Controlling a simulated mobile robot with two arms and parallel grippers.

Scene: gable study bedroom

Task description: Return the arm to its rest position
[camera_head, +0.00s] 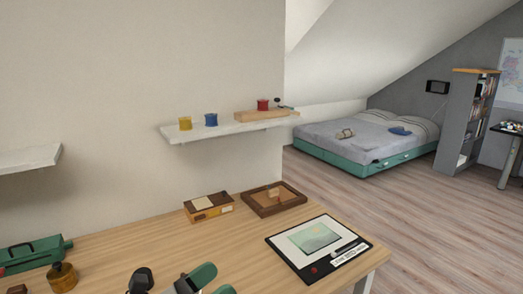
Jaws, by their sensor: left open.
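My left gripper (173,280) shows only in part at the bottom edge of the head view, as dark and grey-green pieces over the front of the wooden desk (130,246). It is open, and no object shows between its fingers. Most of its arm is cut off by the frame's lower edge. My right gripper is not in view.
Near the gripper are a green toolbox (35,254) and an amber bottle (62,278). Farther back lie a wooden box (209,207), a brown tray (256,211) and a black-framed board (285,248). A wall shelf (226,129) holds spools. The desk's middle is clear.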

